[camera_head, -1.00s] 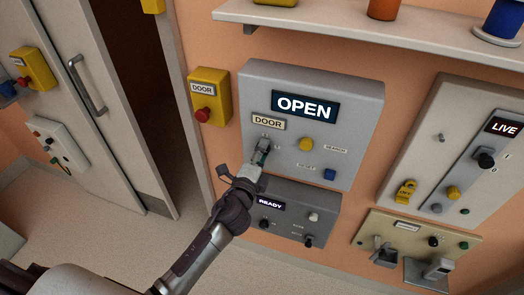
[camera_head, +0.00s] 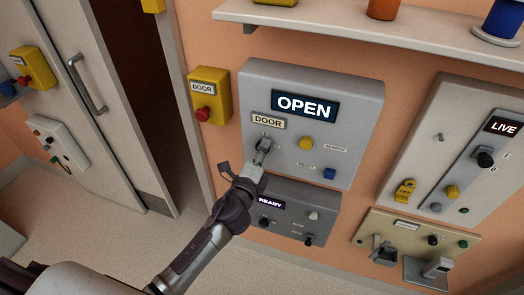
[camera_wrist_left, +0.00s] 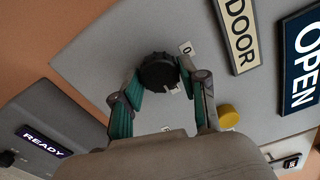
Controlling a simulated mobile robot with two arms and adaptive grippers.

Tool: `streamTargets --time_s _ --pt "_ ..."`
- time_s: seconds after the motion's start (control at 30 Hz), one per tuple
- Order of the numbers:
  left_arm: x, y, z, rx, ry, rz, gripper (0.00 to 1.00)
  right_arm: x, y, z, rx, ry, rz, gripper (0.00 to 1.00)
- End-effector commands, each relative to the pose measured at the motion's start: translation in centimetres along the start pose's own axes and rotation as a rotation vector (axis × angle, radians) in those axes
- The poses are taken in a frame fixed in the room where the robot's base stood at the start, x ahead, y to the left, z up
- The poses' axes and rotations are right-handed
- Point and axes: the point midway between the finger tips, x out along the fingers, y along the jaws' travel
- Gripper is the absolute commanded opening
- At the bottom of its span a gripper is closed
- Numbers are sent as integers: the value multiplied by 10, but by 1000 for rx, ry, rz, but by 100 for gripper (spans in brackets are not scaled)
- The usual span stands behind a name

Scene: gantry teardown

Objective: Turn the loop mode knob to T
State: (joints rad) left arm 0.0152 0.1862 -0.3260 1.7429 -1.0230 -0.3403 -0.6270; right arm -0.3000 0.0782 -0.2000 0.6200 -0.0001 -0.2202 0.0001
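A black round knob (camera_wrist_left: 158,70) sits on the grey DOOR panel (camera_head: 352,110), below the DOOR label. My left gripper (camera_head: 264,146) is at this knob. In the left wrist view the teal-padded fingers (camera_wrist_left: 160,78) lie along both sides of the knob and appear closed on it. A small pale mark shows at the knob's lower edge. A small "0" label is beside it; another small label below is unreadable. I cannot read a "loop mode" label or a T. In the head view the gripper mostly hides the knob. My right gripper is not in view.
The panel also carries a yellow button (camera_head: 306,143), a blue button (camera_head: 329,174) and a lit OPEN display (camera_head: 304,106). A READY box (camera_head: 300,200) is close below my gripper. A yellow box with a red button (camera_head: 209,96) is at left. A shelf (camera_head: 400,32) runs above.

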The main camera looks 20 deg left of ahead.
Motion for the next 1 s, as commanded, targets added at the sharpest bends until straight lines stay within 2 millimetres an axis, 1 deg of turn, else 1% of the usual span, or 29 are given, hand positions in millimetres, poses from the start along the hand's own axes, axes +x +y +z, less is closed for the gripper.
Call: streamTargets --time_s 0.03,0.1,0.37,0.47,0.57,0.67,0.8,0.9,1.0 --pt "0 0 0 0 0 0 55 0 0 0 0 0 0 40" --pt "0 0 0 -1 0 0 64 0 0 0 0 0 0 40" --pt "0 0 0 -2 0 -1 64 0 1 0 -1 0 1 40" --pt "-4 0 0 -3 0 -1 64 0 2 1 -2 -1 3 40" --pt "-17 0 0 -2 0 1 64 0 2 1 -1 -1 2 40" --pt "-36 2 0 -3 0 3 64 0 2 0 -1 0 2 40" --pt "-68 1 -1 -5 1 3 64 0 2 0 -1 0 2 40" --pt "-88 1 0 -6 -1 3 64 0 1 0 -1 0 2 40" --pt "-103 1 0 -4 -1 3 64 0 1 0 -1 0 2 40"
